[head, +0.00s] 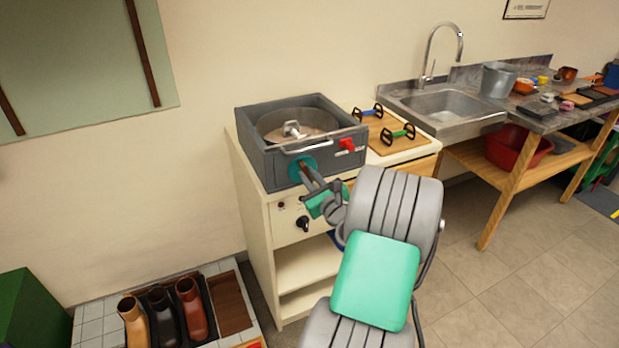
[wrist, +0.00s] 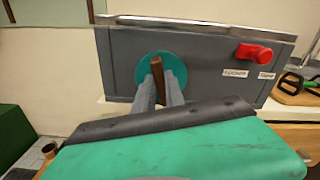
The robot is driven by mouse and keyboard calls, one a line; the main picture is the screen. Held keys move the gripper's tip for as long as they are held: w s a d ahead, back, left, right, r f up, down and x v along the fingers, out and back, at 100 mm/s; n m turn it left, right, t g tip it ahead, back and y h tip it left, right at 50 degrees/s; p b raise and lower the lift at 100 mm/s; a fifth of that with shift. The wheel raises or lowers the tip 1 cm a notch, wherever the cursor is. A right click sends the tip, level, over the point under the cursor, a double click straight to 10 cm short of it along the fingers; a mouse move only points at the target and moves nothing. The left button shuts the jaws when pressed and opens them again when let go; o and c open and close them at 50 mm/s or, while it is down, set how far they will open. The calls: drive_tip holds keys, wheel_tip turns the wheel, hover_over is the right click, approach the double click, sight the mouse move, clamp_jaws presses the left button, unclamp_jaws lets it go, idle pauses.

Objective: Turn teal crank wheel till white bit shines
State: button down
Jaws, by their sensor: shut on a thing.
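The teal crank wheel (head: 302,168) is on the front face of a grey box-shaped machine (head: 268,160). In the wrist view the wheel (wrist: 144,78) is a round teal disc with a brown handle (wrist: 157,74) standing out from it. My gripper (head: 308,172) reaches the wheel from the front. In the wrist view its two grey fingers (wrist: 159,82) are closed on the brown handle. I cannot make out a shining white bit in either view.
A red knob (head: 347,144) sits right of the wheel, above small labels. A metal bar handle (head: 306,146) runs along the machine's top front edge. A wooden board with blue and green handles (head: 398,146) lies to the right. A sink (head: 446,100) is beyond.

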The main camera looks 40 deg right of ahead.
drive_tip(key=n+b, duration=0.4)
drive_tip(key=n, duration=0.2)
drive_tip(key=f+n+b, duration=0.1)
drive_tip(key=n+b, duration=0.3)
drive_tip(key=n, duration=0.2)
drive_tip(key=n+b, duration=0.5)
drive_tip(key=n, duration=0.1)
drive_tip(key=shift+a+f, duration=0.15)
drive_tip(key=shift+a, duration=0.1)
drive_tip(key=shift+n, duration=0.3)
drive_tip(key=c, duration=1.4)
unclamp_jaws()
drive_tip(key=v, duration=0.7)
drive_tip(key=shift+s, duration=0.35)
drive_tip(key=shift+a, duration=0.15)
